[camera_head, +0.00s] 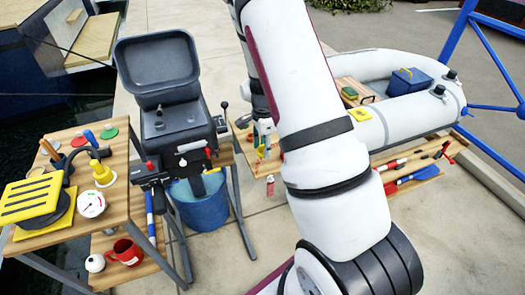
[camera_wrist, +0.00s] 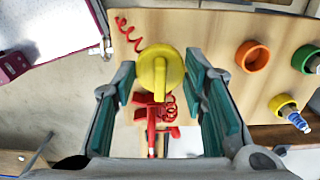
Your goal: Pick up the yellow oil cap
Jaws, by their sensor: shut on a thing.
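The yellow oil cap (camera_wrist: 160,72), round with a raised grip bar, shows in the wrist view between the teal pads of my gripper (camera_wrist: 160,80). In the head view my gripper (camera_head: 262,130) shows beside my white arm, over a small wooden table. The arm hides much of that table, and I cannot make out the cap clearly there.
In the wrist view, a red tool-like thing (camera_wrist: 152,110) with coiled cord lies below the cap. An orange ring (camera_wrist: 252,56), a green ring (camera_wrist: 304,58) and a yellow ring (camera_wrist: 282,104) stand to the right. A dark outboard motor (camera_head: 178,122) stands left in the head view.

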